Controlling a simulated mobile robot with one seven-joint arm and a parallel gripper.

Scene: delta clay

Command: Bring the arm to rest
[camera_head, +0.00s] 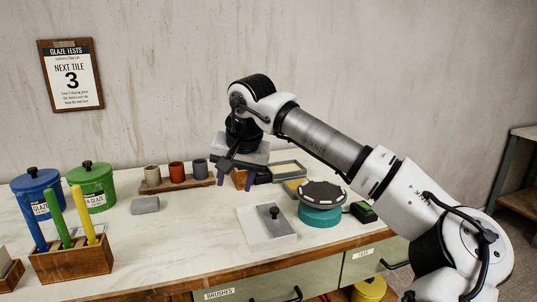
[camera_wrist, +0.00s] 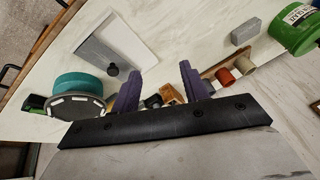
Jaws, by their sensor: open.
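My gripper (camera_head: 236,178) hangs above the back of the white worktop (camera_head: 170,225), fingers pointing down. In the head view my arm reaches in from the right, bent at the top, over the back of the worktop. A small wooden block (camera_head: 240,179) shows close by the fingers in the head view. I cannot tell whether they touch it.
A rack with three cups (camera_head: 177,182) stands left of my gripper. A white tray (camera_head: 266,230), a teal turntable (camera_head: 320,214) and a shallow grey tray (camera_head: 289,170) lie to the right. Blue (camera_head: 38,196) and green (camera_head: 92,187) glaze jars and a brush holder (camera_head: 72,262) stand left.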

